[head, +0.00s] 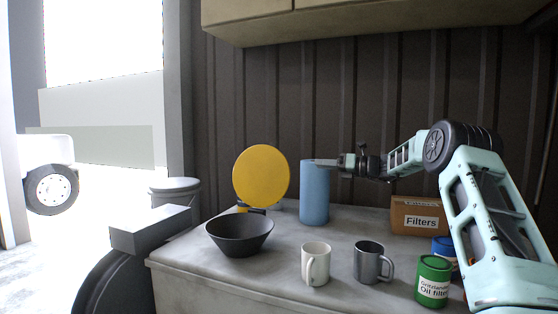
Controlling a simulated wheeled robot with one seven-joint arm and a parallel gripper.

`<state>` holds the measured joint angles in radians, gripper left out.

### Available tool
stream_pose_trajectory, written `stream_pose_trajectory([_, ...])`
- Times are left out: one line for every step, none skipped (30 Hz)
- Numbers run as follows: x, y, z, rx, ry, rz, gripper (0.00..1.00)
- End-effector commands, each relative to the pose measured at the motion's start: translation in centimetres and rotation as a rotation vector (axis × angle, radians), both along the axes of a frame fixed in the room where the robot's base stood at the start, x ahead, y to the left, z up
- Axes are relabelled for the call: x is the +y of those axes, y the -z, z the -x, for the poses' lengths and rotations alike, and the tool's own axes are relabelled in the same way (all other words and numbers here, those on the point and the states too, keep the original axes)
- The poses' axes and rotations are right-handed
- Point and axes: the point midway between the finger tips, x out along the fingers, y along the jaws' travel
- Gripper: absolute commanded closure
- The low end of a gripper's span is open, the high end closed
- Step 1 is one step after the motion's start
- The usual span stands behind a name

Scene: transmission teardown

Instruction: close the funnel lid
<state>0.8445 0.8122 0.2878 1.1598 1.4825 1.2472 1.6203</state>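The funnel (239,236) is a wide dark bowl shape near the left end of the bench top. Its round yellow lid (261,177) stands up, open, at the funnel's back right edge, with its broad face towards me. My gripper (322,163) is to the right of the lid, at about the lid's height, and points left. It is apart from the lid and overlaps the top of a blue cylinder in the picture. The fingers are small here, and I cannot tell whether they are open or shut.
The blue cylinder (314,196) stands right of the lid. A white mug (316,264) and a grey mug (369,262) stand at the front. A Filters box (419,217), a green can (433,281) and a blue can (445,248) are on the right. A cabinet (370,18) hangs above.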

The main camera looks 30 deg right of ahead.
Motion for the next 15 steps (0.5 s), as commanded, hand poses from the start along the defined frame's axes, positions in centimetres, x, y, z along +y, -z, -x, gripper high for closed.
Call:
stream_pose_trajectory([0.8,-0.3,-0.7,0.0,-0.005,-0.001,0.8])
stream_pose_trajectory([1.1,-0.3,-1.2,0.001,-0.005,-0.002,0.8])
stream_pose_trajectory([1.6,-0.4,-1.8,0.001,-0.006,0.0,0.8])
stream_pose_trajectory([2.0,-0.4,-2.3,0.001,-0.006,0.0,0.8])
stream_pose_trajectory([2.4,-0.4,-2.8,0.001,-0.006,0.001,0.8])
stream_pose_trajectory([3.0,-0.4,-3.5,0.002,-0.007,0.001,0.8])
stream_pose_trajectory([3.4,-0.4,-3.9,0.002,-0.006,0.002,0.8])
stream_pose_trajectory([3.7,-0.4,-4.5,0.001,-0.005,0.002,0.8])
stream_pose_trajectory([4.2,-0.4,-5.1,0.001,-0.006,0.002,0.8])
stream_pose_trajectory([4.6,-0.4,-5.6,0.001,-0.005,0.002,0.8])
stream_pose_trajectory([5.1,-0.4,-6.1,0.001,-0.006,0.003,0.8])
stream_pose_trajectory([5.5,-0.4,-6.8,0.001,-0.006,0.003,0.8])
stream_pose_trajectory([6.0,-0.4,-7.3,0.002,-0.007,0.003,0.8])
stream_pose_trajectory([6.4,-0.4,-7.8,0.001,-0.006,0.003,0.8])
stream_pose_trajectory([6.9,-0.4,-8.4,0.002,-0.006,0.003,0.8])
